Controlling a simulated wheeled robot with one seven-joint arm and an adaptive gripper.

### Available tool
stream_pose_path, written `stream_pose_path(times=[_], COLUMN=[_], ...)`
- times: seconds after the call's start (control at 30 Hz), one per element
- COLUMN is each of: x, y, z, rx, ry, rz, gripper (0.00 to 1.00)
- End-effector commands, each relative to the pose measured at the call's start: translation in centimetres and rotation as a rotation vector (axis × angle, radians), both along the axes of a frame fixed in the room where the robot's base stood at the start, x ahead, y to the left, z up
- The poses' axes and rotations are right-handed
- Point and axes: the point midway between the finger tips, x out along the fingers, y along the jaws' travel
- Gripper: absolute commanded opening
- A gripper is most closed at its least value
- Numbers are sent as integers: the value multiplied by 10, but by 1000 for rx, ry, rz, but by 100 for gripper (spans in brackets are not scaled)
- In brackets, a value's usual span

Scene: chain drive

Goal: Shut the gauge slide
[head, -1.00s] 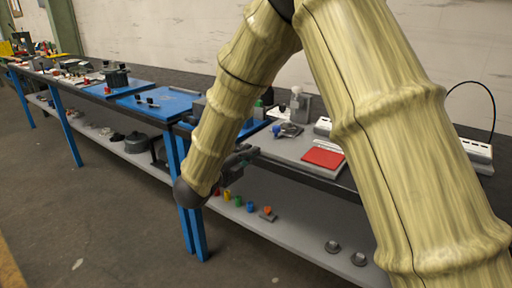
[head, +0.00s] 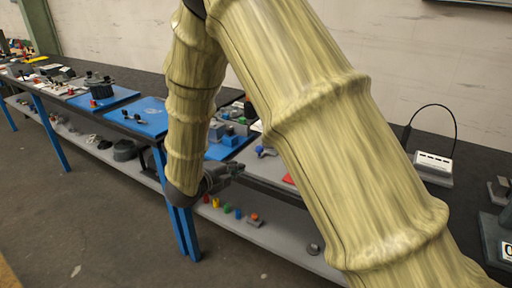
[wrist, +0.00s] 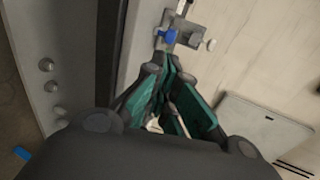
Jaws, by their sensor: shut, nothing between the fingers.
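My gripper (head: 228,172) is at the front edge of the bench, low beside the blue bench leg. In the wrist view its green-padded fingers (wrist: 168,88) are closed together and hold nothing. A dark grey device with a white display (head: 506,250) is cut off at the right edge of the head view; it may be the gauge, and I cannot make out its slide. A grey block with a blue knob (wrist: 167,37) lies beyond my fingertips in the wrist view.
A white box with a black cable (head: 434,163) stands at the bench's back right. Small coloured parts (head: 227,209) sit on the lower shelf (head: 290,242). Blue trays (head: 150,118) line the bench to the left. My arm hides much of the bench's middle.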

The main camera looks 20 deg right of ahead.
Motion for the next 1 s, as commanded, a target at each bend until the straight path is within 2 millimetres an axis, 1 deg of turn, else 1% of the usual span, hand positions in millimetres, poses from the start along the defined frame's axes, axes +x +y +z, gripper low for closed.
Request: stream_pose_path(times=[0.13, 0.27, 0.77, 1.0], x=[3, 10, 58, 76], y=[-4, -14, -75, -98], z=[-1, -5, -29, -29], rx=[3, 4, 4, 2], ry=[2, 3, 3, 2], rz=[-2, -3, -3, -2], gripper=[0, 0, 0, 0])
